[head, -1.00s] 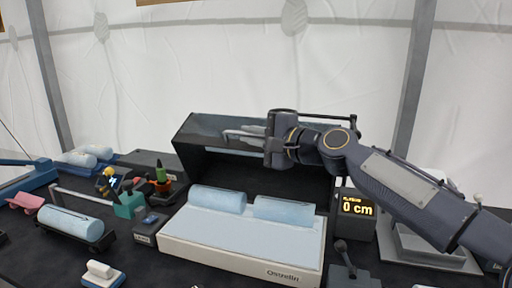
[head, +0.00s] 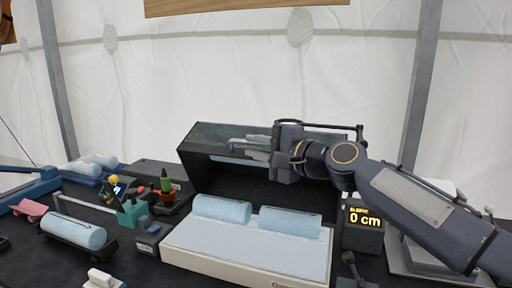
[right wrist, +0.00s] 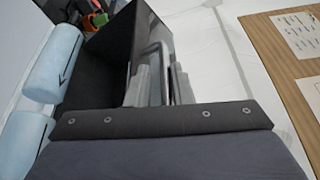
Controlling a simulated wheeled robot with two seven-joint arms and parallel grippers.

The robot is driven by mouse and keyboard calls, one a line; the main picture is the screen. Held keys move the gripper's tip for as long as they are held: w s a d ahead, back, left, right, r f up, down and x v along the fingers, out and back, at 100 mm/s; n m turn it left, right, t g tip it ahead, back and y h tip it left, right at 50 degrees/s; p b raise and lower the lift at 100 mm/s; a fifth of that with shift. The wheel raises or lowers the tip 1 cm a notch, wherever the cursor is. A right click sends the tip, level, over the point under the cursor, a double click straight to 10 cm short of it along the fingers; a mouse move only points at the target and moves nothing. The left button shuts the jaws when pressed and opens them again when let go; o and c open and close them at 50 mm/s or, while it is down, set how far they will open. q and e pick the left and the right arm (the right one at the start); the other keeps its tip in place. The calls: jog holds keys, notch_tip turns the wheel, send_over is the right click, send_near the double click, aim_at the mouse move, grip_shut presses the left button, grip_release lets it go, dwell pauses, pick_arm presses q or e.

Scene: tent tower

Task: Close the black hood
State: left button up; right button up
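The black hood (head: 230,178) stands raised and open at the back of a white base (head: 205,260) holding two light-blue rolls, with its front lip up. Its dark wall and clear upper panel also show in the right wrist view (right wrist: 108,60). My right gripper (head: 250,149) is at the hood's upper front edge. In the right wrist view, its two grey fingers (right wrist: 160,88) are apart, with a pale handle-like bar (right wrist: 152,52) by the hood's edge running between them. Whether they touch it cannot be told. My left gripper is out of view.
A display box reading 0 cm (head: 363,220) stands right of the base. A small grey box (head: 148,240), a cactus pot (head: 165,187) and another blue roll (head: 72,229) on a black stand lie left. A white tent wall (head: 240,70) is behind.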

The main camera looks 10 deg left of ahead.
jog(key=b+v, duration=0.2)
jog(key=v, duration=0.5)
jog(key=shift+d, duration=0.25)
jog(key=shift+s, duration=0.15)
